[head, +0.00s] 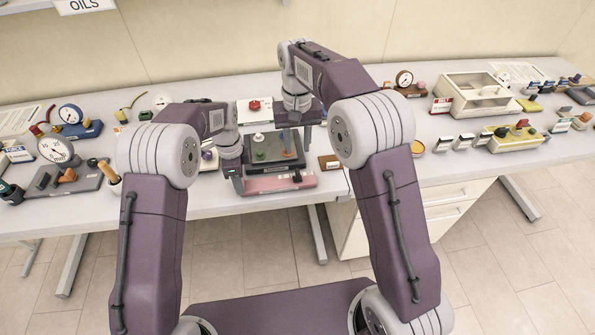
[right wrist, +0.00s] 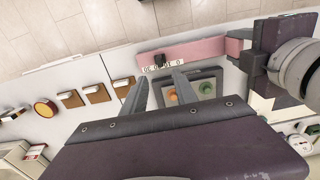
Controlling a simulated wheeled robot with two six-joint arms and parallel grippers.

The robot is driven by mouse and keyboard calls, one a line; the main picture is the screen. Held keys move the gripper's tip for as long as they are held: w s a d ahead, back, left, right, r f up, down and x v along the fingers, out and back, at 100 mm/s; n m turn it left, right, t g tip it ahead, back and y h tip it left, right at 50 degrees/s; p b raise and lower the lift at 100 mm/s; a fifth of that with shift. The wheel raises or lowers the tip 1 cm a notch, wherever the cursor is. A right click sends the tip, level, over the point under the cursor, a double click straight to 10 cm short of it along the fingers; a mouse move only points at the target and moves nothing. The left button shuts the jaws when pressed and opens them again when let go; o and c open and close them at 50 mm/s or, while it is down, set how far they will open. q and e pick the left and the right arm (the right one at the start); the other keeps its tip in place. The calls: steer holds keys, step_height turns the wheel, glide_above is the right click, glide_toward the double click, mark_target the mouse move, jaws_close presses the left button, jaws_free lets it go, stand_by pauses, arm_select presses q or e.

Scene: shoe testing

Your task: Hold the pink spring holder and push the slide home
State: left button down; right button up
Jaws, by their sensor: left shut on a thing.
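The pink spring holder (head: 278,183) lies at the table's front edge as a long flat bar; it also shows in the right wrist view (right wrist: 195,50). A small black block, likely the slide (right wrist: 158,60), sits toward its end away from my left gripper, beside a white strip with dark marks. My left gripper (head: 236,180) is shut on the holder's left end, seen also in the right wrist view (right wrist: 247,46). My right gripper (right wrist: 161,77) is open and empty, its fingertips near the black block and apart from it. The spring itself cannot be made out.
A dark tray (head: 272,150) with a green and an orange knob stands directly behind the holder. Gauges (head: 55,149) stand at left. Small brown-and-white blocks (right wrist: 95,93) and a yellow round dish (right wrist: 46,107) lie beside the holder. The floor in front is clear.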

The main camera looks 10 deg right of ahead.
mark_target(297, 170)
step_height(297, 170, down, 12)
steer(key=shift+r, duration=0.1)
jaws_close()
stand_by(1.6)
